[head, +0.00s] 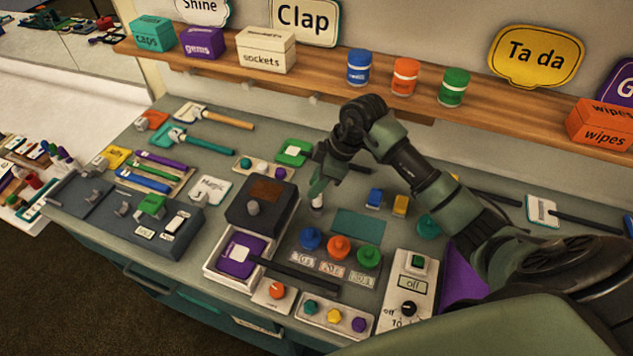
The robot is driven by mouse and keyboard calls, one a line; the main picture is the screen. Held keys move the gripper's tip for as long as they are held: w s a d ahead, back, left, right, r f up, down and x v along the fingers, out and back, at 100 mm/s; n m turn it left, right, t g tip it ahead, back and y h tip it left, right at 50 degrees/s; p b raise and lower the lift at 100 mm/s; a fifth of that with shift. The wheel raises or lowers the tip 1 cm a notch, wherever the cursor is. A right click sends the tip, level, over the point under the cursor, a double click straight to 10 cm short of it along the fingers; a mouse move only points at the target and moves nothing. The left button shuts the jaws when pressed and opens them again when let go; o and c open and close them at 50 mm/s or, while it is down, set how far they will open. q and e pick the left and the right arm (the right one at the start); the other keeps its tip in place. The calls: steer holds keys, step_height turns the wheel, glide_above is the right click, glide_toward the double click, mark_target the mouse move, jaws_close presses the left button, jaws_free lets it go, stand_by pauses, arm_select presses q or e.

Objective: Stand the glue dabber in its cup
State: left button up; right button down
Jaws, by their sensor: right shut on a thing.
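My right gripper (317,190) points down over the middle of the bench, just right of a dark box with a brown top. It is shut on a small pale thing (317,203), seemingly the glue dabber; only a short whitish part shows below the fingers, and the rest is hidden. I cannot tell whether its lower end touches the bench. I cannot make out the dabber's cup for sure; a round teal thing (428,227) stands right of the gripper, partly beside my arm. My left gripper is not in view.
Blue, orange and green round pieces (338,247) stand in front of the gripper. The dark box (262,207) is close on its left. Small blue and yellow blocks (374,198) and a flat teal patch (358,225) lie to its right. A wooden shelf (330,85) runs behind.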

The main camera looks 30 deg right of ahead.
steer(key=shift+f, duration=0.75)
steer(key=shift+f+b, duration=0.35)
steer(key=shift+f, duration=0.2)
stand_by(0.4)
steer(key=shift+f, duration=0.35)
stand_by(0.9)
steer(key=shift+f+p, duration=0.1)
steer(key=shift+p, duration=0.2)
stand_by(0.5)
steer(key=c, duration=1.1)
jaws_free()
steer(key=shift+c, duration=0.2)
steer(key=shift+o, duration=0.9)
